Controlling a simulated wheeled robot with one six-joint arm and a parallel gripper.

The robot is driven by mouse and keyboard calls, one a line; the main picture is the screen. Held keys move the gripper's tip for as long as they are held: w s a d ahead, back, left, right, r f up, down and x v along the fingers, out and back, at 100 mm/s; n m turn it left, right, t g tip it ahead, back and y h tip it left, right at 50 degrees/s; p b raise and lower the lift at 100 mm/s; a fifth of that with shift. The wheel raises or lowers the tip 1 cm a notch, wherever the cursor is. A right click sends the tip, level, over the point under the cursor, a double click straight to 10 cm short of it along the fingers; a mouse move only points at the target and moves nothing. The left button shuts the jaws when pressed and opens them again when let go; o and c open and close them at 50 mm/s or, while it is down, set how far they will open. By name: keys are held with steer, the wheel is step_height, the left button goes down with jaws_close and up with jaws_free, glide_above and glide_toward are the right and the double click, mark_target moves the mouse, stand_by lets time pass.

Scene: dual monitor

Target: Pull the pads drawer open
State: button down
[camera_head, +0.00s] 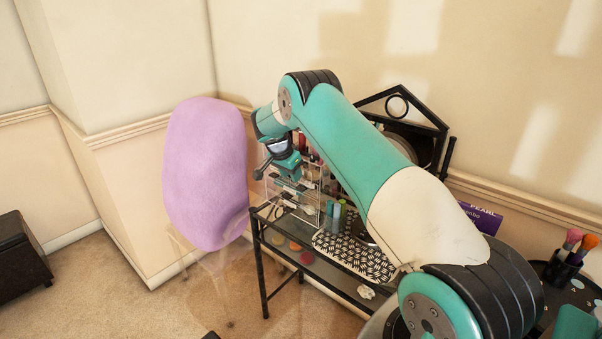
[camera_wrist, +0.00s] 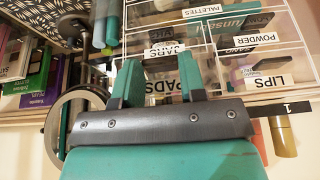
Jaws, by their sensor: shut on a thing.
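A clear acrylic drawer organizer (camera_head: 309,203) stands on the black table in the head view, partly hidden by my arm. In the wrist view its labels appear upside down. The pads drawer, with a white label (camera_wrist: 163,87) reading PADS, lies between my gripper's fingers. My gripper (camera_wrist: 158,78) is shut on this drawer's front part, with a green finger on either side. In the head view my gripper (camera_head: 286,167) is at the organizer's upper left. The exact contact and how far the drawer is out cannot be told.
Drawers labelled POWDER (camera_wrist: 255,41) and LIPS (camera_wrist: 266,82) adjoin the pads drawer. A round mirror (camera_wrist: 72,112) is close on the left in the wrist view. A patterned tray (camera_head: 345,258) lies on the table. A pink chair (camera_head: 205,170) stands left of it.

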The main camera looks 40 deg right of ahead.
steer(key=s+a+b, duration=0.1)
steer(key=a+b, duration=0.1)
steer(key=a, duration=0.6)
steer(key=shift+a, duration=0.4)
steer(key=shift+s, duration=0.1)
steer(key=c, duration=0.7)
jaws_free()
steer(key=shift+r, duration=0.15)
steer(key=b+v, duration=0.1)
steer(key=v, duration=1.6)
steer(key=shift+s+r+b, duration=0.1)
steer(key=shift+b, duration=0.2)
